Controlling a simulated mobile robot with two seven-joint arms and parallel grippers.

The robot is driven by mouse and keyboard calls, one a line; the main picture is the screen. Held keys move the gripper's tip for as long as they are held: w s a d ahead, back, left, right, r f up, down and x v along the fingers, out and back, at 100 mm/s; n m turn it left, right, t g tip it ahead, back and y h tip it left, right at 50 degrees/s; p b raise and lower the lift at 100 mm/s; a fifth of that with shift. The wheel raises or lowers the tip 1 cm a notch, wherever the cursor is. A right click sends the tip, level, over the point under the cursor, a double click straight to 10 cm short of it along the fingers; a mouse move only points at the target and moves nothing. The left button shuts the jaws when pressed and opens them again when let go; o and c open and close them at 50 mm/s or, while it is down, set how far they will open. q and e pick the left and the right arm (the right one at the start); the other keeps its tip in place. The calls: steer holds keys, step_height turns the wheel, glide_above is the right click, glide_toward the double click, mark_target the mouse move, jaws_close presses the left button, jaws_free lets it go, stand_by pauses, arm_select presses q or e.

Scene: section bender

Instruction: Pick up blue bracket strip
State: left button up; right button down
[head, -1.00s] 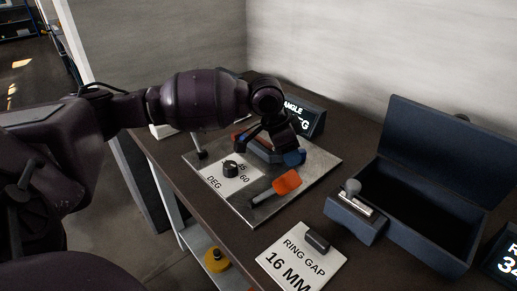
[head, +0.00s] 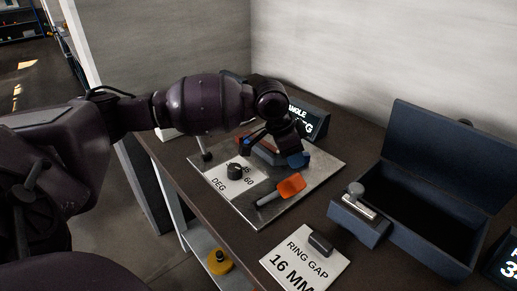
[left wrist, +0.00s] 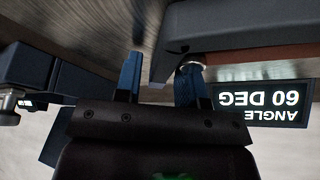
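My left gripper (head: 272,143) reaches down over the bender on the metal plate (head: 235,203). In the left wrist view its two blue-tinged fingers (left wrist: 158,82) stand apart, with no strip clearly between them. A blue piece (head: 298,160) shows at the right end of the bender, beside the gripper. I cannot tell whether it is the bracket strip or a part of the bender. The gripper and wrist hide much of the bender. My right gripper is not in view.
An open dark blue box (head: 420,225) and a ring gap card (head: 299,262) lie to the right.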

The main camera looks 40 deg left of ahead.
arm_select(q)
steer(key=shift+f, duration=0.1)
jaws_close()
